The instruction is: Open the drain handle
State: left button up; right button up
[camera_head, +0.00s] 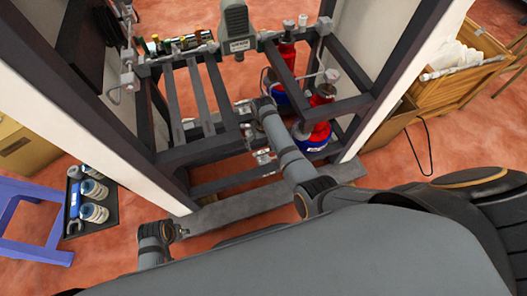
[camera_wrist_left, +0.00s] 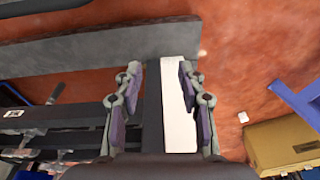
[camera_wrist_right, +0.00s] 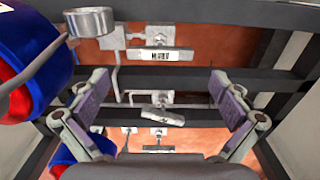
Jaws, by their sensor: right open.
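Several grey metal valve handles sit on the dark frame in the right wrist view. A tilted labelled handle (camera_wrist_right: 162,117) lies low between my fingers. Another labelled handle (camera_wrist_right: 158,55) is higher up, beyond the fingertips. I cannot tell which one is the drain handle. My right gripper (camera_wrist_right: 160,80) is open and empty, with fingers spread on both sides of the handles; no contact shows. In the head view my right arm reaches into the frame, near silver fittings (camera_head: 263,156). My left gripper (camera_wrist_left: 160,68) is open and empty by a dark post and a white panel (camera_wrist_left: 180,118).
Dark beams (camera_head: 225,95) of the frame surround my right arm. A purple stool (camera_head: 35,190) and a black tray (camera_head: 75,225) with cans are at left. Open floor lies around.

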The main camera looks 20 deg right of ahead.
aim_at(264, 152)
notch_tip(264, 152, down, 5)
jog(key=shift+f+b, duration=0.1)
jog(key=shift+b, duration=0.9)
jog(key=shift+f, duration=0.15)
pick_arm(q)
notch_tip(264, 152, up, 9)
jog(key=d, duration=0.1)
jog(key=shift+d+f, duration=0.2)
jog(key=shift+d, duration=0.2)
pick_arm(e)
jog(key=c, duration=0.9)
